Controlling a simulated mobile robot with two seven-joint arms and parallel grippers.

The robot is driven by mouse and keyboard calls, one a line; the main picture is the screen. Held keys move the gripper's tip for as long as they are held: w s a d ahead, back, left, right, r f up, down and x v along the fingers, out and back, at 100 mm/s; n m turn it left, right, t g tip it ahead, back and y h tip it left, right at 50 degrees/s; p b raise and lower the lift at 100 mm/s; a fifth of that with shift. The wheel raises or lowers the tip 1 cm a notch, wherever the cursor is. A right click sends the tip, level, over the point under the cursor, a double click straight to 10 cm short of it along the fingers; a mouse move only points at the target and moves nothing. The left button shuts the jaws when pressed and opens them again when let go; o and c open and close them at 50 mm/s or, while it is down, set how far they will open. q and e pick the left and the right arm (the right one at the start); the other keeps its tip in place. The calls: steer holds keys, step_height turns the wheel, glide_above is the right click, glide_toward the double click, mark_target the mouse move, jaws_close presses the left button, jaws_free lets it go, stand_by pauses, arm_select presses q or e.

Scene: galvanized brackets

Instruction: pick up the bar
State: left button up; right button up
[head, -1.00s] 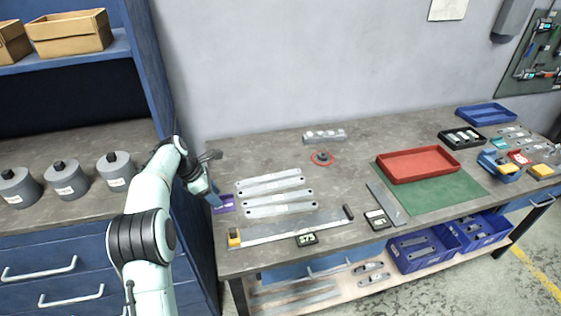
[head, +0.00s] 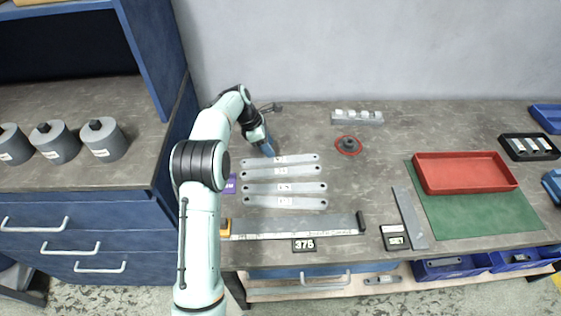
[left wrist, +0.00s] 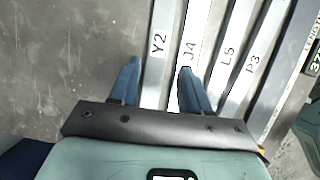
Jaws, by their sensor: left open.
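Several flat grey bars lie side by side on the bench. In the left wrist view their labels read Y2 (left wrist: 158,42), J4 (left wrist: 192,45), L5 (left wrist: 229,55) and P3 (left wrist: 255,65). In the head view the farthest bar (head: 294,158) is beside my left gripper (head: 268,151). In the left wrist view the blue fingers of my left gripper (left wrist: 160,68) are open, one on each side of the Y2 bar. The right finger overlaps the J4 bar in the picture. I cannot tell whether the fingers touch anything. My right gripper is not in view.
A steel rule (head: 290,226) with a 375 tag (head: 303,245) lies in front of the bars. A dark knob on a red ring (head: 348,145) and a grey block (head: 357,117) stand behind. A red tray (head: 465,184) is on a green mat (head: 440,222) at right.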

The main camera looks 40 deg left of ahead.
mark_target(279, 159)
arm_select(q)
steer(key=shift+x, duration=1.15)
steer(key=x, duration=0.5)
steer(key=shift+w, duration=0.1)
steer(key=shift+r, duration=0.1)
jaws_close()
